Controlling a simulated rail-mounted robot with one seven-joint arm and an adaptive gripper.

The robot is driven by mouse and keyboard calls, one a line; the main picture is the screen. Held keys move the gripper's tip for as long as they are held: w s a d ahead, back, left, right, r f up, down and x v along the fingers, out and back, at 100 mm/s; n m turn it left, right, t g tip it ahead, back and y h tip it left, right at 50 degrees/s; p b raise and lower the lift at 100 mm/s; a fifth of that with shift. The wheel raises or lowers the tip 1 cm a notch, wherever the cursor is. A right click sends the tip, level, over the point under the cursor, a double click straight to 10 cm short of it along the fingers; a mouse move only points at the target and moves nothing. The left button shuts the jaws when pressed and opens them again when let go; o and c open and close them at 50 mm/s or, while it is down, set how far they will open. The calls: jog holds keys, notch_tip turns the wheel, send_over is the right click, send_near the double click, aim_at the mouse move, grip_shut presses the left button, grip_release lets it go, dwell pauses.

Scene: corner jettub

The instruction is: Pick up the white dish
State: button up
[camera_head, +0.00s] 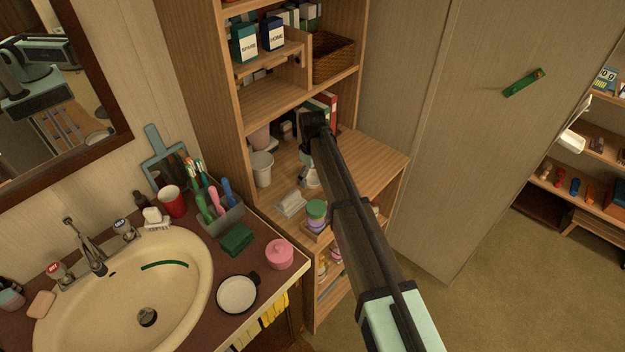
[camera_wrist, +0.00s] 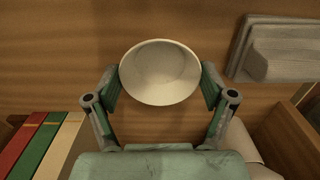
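A round white dish (camera_wrist: 160,72) shows in the wrist view, on or just above the wooden surface and between my fingertips. My gripper (camera_wrist: 160,86) is open, with one green-padded finger at each side of the dish. Whether the pads touch it cannot be told. In the head view my gripper (camera_head: 306,158) reaches down into the wooden shelf unit, and a white piece (camera_head: 313,178), seemingly the same dish, shows partly hidden by my arm.
Folded grey cloths (camera_wrist: 280,50) lie beside the dish. Upright books (camera_wrist: 42,140) stand near my gripper. A white cup (camera_head: 262,168) stands left on the shelf. Jars with coloured lids (camera_head: 316,210) stand at its front. A sink counter (camera_head: 215,325) is at left.

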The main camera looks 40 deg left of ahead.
jog(key=shift+c, duration=0.6)
jog(key=shift+r, duration=0.1)
